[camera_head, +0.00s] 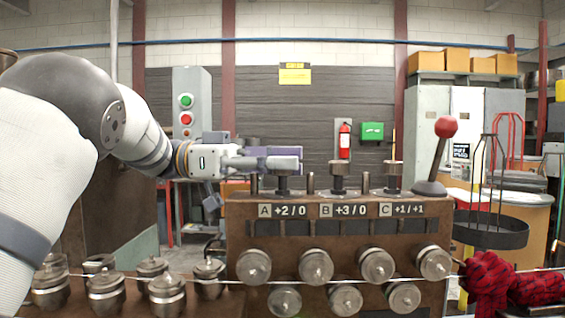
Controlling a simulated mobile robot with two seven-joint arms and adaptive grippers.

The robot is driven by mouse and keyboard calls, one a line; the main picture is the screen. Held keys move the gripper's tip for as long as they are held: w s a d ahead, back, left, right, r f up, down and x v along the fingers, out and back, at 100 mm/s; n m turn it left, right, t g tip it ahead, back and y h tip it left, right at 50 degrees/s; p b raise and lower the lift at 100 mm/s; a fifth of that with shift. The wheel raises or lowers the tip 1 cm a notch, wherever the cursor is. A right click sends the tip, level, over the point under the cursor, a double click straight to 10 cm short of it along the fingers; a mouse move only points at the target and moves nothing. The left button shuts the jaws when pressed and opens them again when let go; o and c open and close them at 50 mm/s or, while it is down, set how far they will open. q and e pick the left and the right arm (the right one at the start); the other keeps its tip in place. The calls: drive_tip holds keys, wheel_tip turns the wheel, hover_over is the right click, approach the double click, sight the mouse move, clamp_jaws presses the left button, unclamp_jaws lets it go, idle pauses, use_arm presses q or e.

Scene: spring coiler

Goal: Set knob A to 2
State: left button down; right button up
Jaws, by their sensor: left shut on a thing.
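Knob A (283,184) is a dark metal knob on a post at the left of the brown machine's top, above the label "A +2/0" (283,211). My left gripper (286,160) comes in from the left and is shut on knob A. Its fingers cover the upper part of the knob, so its pointer or setting cannot be read. Knob B (339,172) and knob C (393,174) stand to the right, above the labels "B +3/0" and "C +1/+1". My right gripper is not in view.
A lever with a red ball (445,127) rises at the machine's right end, beside a dark wire holder (490,235). Several round metal rollers (317,266) cover the machine's front. Metal pots (106,290) stand at lower left. Red-black cloth (492,275) lies at lower right.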

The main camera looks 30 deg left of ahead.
use_arm(q)
drive_tip(key=m+g, duration=0.2)
drive_tip(key=g, duration=0.1)
drive_tip(key=shift+w+f+b, duration=0.15)
drive_tip(key=shift+f+b, duration=0.05)
drive_tip(key=shift+b, duration=0.2)
drive_tip(key=m+g+b, duration=0.1)
drive_tip(key=g, duration=0.1)
drive_tip(key=shift+g, duration=0.3)
drive_tip(key=shift+r+m+g, duration=0.15)
drive_tip(key=shift+m+g, duration=0.35)
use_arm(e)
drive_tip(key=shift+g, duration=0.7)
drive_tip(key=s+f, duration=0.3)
use_arm(q)
drive_tip(key=c, duration=1.3)
unclamp_jaws()
drive_tip(key=shift+s+r, duration=0.1)
drive_tip(key=shift+s, duration=0.1)
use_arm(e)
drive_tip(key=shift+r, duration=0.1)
